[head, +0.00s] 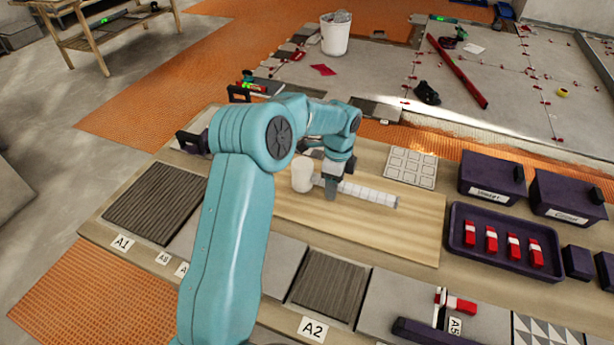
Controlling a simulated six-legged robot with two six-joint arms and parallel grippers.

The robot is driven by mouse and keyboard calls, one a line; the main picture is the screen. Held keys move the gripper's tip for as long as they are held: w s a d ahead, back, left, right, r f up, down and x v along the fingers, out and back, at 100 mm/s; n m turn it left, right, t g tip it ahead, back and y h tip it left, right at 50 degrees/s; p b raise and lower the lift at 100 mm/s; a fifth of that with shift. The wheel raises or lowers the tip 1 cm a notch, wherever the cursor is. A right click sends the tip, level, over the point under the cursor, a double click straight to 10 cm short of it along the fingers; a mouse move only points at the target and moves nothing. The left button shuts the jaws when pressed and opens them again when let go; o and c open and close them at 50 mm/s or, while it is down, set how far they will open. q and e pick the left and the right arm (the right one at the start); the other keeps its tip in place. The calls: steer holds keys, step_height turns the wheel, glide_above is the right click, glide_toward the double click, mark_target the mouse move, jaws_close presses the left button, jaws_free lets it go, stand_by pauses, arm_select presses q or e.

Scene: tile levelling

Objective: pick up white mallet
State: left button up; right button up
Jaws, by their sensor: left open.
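The white mallet (303,175) lies on the wooden board in the middle of the bench. Its pale head is at the left and its light, segmented handle (367,192) points right. My left gripper (331,188) is open and lowered over the handle close to the head. A finger hides a part of the handle there, and I cannot tell whether it touches the mallet. My right gripper is not in view.
A dark tray (452,240) with several red and white pieces stands at the right, with dark bins (492,178) behind it. Tiles labelled A1 and A2 (326,285) lie along the front. The board (400,235) is clear right of the mallet.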

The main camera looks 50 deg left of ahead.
arm_select(q)
jaws_close()
